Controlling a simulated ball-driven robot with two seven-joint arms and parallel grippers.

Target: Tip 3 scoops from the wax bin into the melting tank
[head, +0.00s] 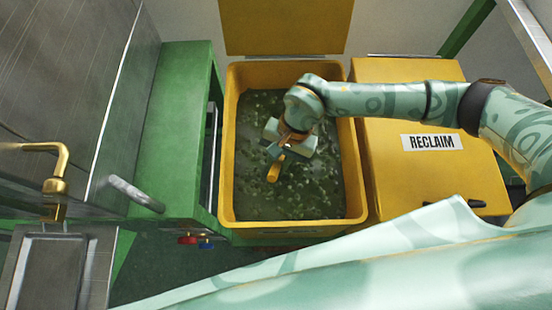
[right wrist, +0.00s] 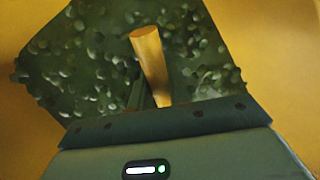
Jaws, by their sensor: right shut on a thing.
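The wax bin (head: 228,150) is an open yellow bin filled with dark green wax pieces (head: 262,205). My right gripper (head: 280,155) is over the middle of the bin, pointing down. It is shut on the scoop's yellow-orange handle (head: 274,172), whose end sticks out from the jaws. The handle also shows in the right wrist view (right wrist: 152,60), with wax pieces (right wrist: 85,70) behind it. The scoop's bowl is hidden, so I cannot tell if it holds wax. I cannot tell which part is the melting tank. My left gripper is not in view.
A closed yellow bin (head: 408,175) labelled RECLAIM stands to the right of the wax bin. A green cabinet (head: 170,130) stands to its left, with red and blue knobs (head: 188,239) near its foot. A brass spout (head: 58,165) and metal basin (head: 52,262) are at far left.

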